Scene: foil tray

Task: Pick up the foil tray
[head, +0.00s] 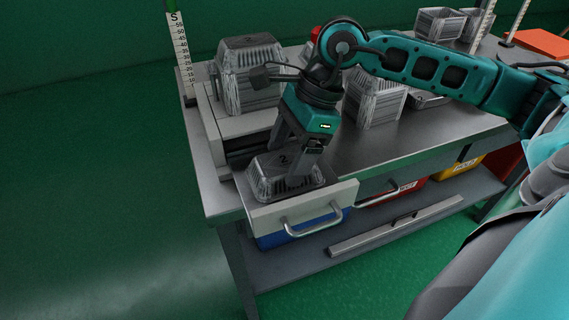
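A grey ribbed foil tray (263,188) marked "2" sits in the open drawer at the front left of the bench. My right gripper (290,166) points down at this tray, with one finger in front of its right part. The other finger is partly hidden behind the gripper body and tray, so I cannot tell whether they touch or grip it. A second, similar foil tray (252,62), also marked "2", stands on top of the drawer unit. Another ribbed tray (380,103) stands on the bench behind my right arm. My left gripper is not in view.
The drawer front (283,222) with its handle juts out past the bench edge. A ruler post (182,55) stands at the back left. More ribbed containers (440,24) stand at the back right. Blue, red and yellow bins sit below. The bench (400,143) is clear at the front middle.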

